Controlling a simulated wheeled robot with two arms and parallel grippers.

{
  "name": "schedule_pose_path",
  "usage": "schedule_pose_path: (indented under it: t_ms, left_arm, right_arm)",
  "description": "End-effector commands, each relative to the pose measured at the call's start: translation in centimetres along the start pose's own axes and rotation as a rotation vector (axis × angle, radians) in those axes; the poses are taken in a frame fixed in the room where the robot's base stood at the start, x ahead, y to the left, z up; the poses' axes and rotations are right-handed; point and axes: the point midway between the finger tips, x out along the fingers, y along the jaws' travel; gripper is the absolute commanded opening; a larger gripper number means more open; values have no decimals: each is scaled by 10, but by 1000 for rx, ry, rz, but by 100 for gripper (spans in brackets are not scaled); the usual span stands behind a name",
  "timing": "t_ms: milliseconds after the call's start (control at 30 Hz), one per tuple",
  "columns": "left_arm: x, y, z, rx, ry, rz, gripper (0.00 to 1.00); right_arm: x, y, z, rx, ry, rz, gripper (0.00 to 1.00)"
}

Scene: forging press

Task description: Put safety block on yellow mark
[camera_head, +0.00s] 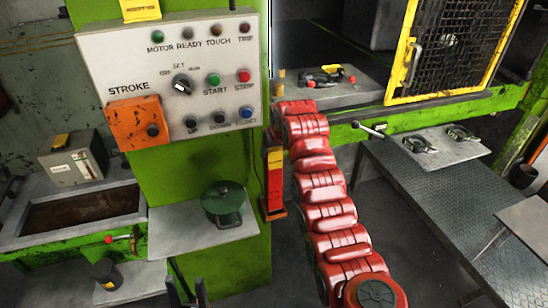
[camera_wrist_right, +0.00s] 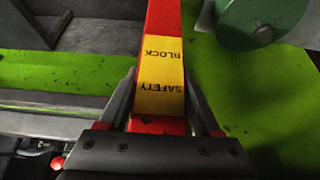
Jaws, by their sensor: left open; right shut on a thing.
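The safety block (camera_head: 274,180) is a long red bar with a yellow section, upright in front of the green press column. In the right wrist view the block (camera_wrist_right: 163,70) runs between the fingers of my right gripper (camera_wrist_right: 160,85), which is shut on it; its yellow label reads upside down. In the head view my red right arm hides most of that gripper. My left gripper (camera_head: 186,292) is at the bottom edge, fingers apart and empty. A small yellow patch (camera_head: 331,70) shows on the press bed plate; I cannot tell whether it is the yellow mark.
A control panel (camera_head: 175,80) is on the column above a shelf (camera_head: 235,232) with a green round canister (camera_head: 223,204). A yellow-framed mesh guard (camera_head: 403,50) stands at the right of the press opening. A grey plate with clamps (camera_head: 440,148) projects at right.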

Motion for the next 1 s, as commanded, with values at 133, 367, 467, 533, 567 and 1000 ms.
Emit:
schedule_pose_path:
  t_ms: [133,367,467,533,567,1000]
  left_arm:
    - [18,-1,-3,0,0,0,50]
    - [17,-1,-3,0,0,0,50]
    - [16,-1,-3,0,0,0,50]
    - [16,-1,-3,0,0,0,50]
    - [16,-1,-3,0,0,0,50]
    - [21,-1,-4,0,0,0,50]
  right_arm:
    - [12,-1,6,0,4,0,0]
    - [26,0,13,0,6,0,0]
    - [26,0,14,0,5,0,0]
    - [27,0,15,0,3,0,74]
    - [27,0,15,0,3,0,79]
    - [26,0,15,0,1,0,95]
